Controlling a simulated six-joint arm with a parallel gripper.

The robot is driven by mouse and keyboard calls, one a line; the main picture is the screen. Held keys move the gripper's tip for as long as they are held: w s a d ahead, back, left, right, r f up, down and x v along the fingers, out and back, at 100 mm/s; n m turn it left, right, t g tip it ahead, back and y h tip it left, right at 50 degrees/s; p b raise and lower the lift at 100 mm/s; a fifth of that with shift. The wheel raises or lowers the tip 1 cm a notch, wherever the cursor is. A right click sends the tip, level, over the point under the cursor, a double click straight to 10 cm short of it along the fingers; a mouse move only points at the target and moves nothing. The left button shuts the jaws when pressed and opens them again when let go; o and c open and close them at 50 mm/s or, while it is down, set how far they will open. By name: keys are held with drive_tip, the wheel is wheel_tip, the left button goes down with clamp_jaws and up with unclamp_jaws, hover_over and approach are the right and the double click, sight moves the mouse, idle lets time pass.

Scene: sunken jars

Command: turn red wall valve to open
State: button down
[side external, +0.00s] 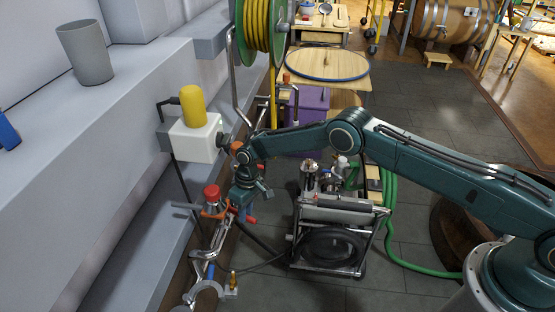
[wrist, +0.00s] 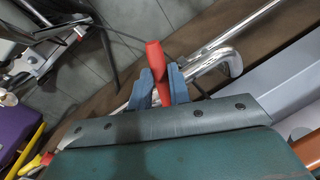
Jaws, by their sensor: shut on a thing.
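The red wall valve's handle (wrist: 155,60) is an upright-looking red lever in the middle of the wrist view. My gripper (wrist: 162,88) has its two blue-grey fingers closed on either side of the lever, and the red shows between and beyond them. A bright metal pipe (wrist: 215,55) runs behind it along the wall. In the side external view my gripper (side external: 241,208) points down by the pipework, with a small red end (side external: 250,219) showing beside it. The valve body is mostly hidden by the gripper there.
A red-capped fitting (side external: 211,192) stands just left of my gripper. A white box with a yellow top (side external: 190,133) juts from the wall above. A wheeled metal machine (side external: 333,230) stands to the right, with a green hose (side external: 391,220). A hose reel (side external: 262,22) is above.

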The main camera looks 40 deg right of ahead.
drive_tip(key=shift+a, duration=0.1)
drive_tip(key=c, duration=1.3)
unclamp_jaws()
drive_tip(key=shift+r, duration=0.1)
wheel_tip(320, 180, up, 13)
drive_tip(key=w+d, duration=0.1)
drive_tip(key=d, duration=0.1)
drive_tip(key=shift+d+r, duration=0.2)
drive_tip(key=shift+d, duration=0.05)
drive_tip(key=shift+c, duration=0.4)
